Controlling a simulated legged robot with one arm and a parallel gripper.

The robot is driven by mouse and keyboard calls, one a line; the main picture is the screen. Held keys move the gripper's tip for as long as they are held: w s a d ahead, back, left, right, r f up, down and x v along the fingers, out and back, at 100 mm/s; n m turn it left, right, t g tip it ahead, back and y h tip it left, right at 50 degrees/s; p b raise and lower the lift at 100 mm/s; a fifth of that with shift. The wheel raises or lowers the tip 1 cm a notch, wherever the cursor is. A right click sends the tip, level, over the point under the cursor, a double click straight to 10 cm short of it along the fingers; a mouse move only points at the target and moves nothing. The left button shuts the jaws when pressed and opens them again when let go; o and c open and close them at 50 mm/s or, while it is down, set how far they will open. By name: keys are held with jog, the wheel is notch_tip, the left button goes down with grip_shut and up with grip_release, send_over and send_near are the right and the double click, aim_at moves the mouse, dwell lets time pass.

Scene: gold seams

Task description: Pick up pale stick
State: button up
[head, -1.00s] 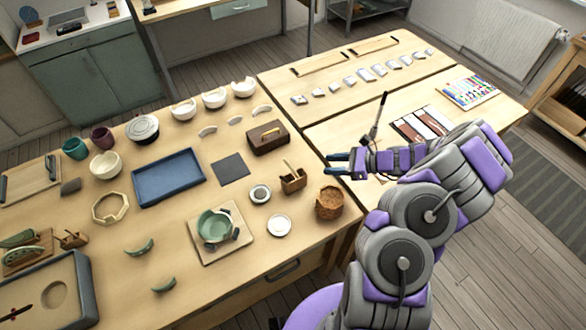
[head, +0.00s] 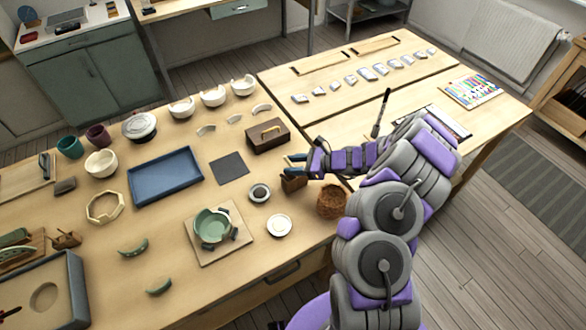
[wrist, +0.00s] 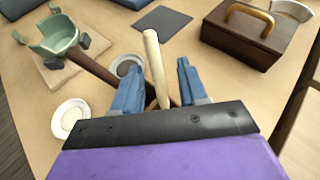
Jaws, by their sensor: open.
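The pale stick (wrist: 155,68) stands tilted between the two blue fingers of my gripper (wrist: 158,85) in the wrist view. The fingers are apart, with a gap to the stick on each side. The stick's lower end is hidden behind the gripper's dark plate. In the head view my gripper (head: 290,162) is at the small wooden holder (head: 291,184), above its top. The stick is hard to make out there, covered by the fingers.
A brown box with a handle (head: 268,136) stands just behind my gripper. A woven basket (head: 331,201) stands close in front on the right. Small dishes (head: 260,193) and a green broken bowl on a board (head: 190,232) lie to the left.

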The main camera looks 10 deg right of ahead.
jog(key=shift+x, duration=1.5)
jog(key=shift+c, duration=0.2)
grip_shut()
